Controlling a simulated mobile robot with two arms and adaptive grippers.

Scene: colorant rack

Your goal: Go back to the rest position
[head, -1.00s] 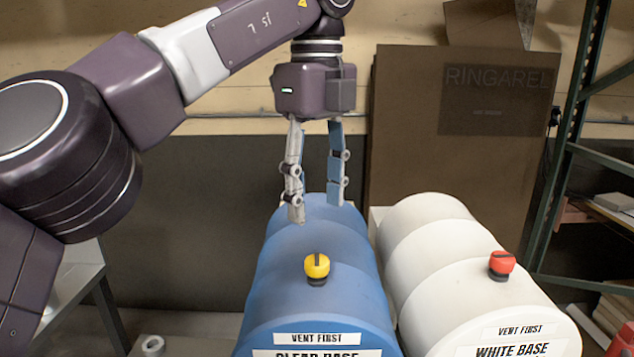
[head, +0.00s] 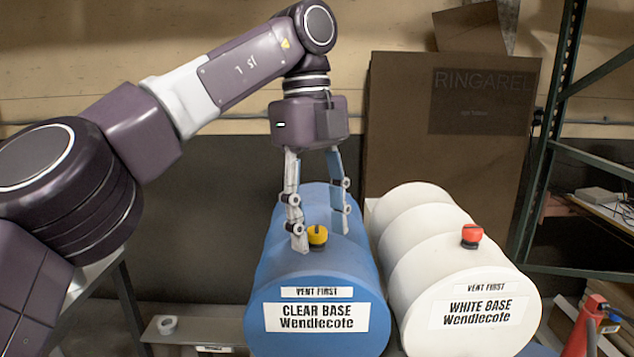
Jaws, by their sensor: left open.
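My right gripper is not in view.
A white drum (head: 425,260) with a red cap (head: 471,236) lies to the right of the blue one. A cardboard box (head: 400,120) stands behind. A green metal rack (head: 545,150) is at the right, with a red-orange object (head: 583,325) low in front.

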